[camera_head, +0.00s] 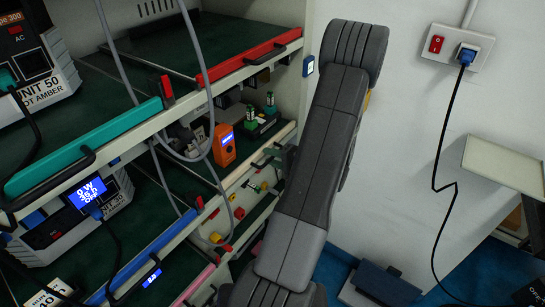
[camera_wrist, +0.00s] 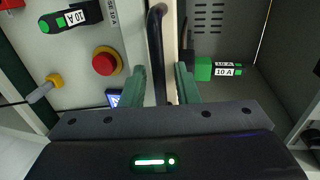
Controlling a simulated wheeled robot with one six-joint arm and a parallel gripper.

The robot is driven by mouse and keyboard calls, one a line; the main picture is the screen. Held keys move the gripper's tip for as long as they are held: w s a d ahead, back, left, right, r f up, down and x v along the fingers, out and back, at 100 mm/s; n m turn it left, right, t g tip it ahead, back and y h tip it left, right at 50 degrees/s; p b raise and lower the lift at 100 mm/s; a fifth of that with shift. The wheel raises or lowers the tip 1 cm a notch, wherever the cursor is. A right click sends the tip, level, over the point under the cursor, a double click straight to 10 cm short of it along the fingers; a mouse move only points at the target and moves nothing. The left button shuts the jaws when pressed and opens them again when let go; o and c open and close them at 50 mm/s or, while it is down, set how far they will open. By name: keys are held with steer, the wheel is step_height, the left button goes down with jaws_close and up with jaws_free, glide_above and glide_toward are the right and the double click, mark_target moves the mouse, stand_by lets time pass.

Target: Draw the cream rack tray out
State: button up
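What looks like the cream rack tray (camera_head: 247,168) is in the right bay of the rack in the head view, below the red-fronted tray. It has a pale front bar with a dark handle (camera_head: 270,157), partly hidden by my arm. An orange meter and green-topped parts stand on it. In the wrist view, a black bar handle (camera_wrist: 155,50) runs along a cream front strip (camera_wrist: 133,35). My gripper (camera_wrist: 163,82) is open, its two green fingers on either side of the handle, with narrow gaps visible. The gripper is hidden in the head view.
A red-fronted tray (camera_head: 240,60) is above; teal (camera_head: 85,145) and blue (camera_head: 150,250) fronts are left. Grey cables hang before the rack. A panel with a red button (camera_wrist: 104,62) is close to my fingers. A white wall with a socket (camera_head: 463,48) stands right.

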jaws_close()
steer(key=shift+d, duration=0.1)
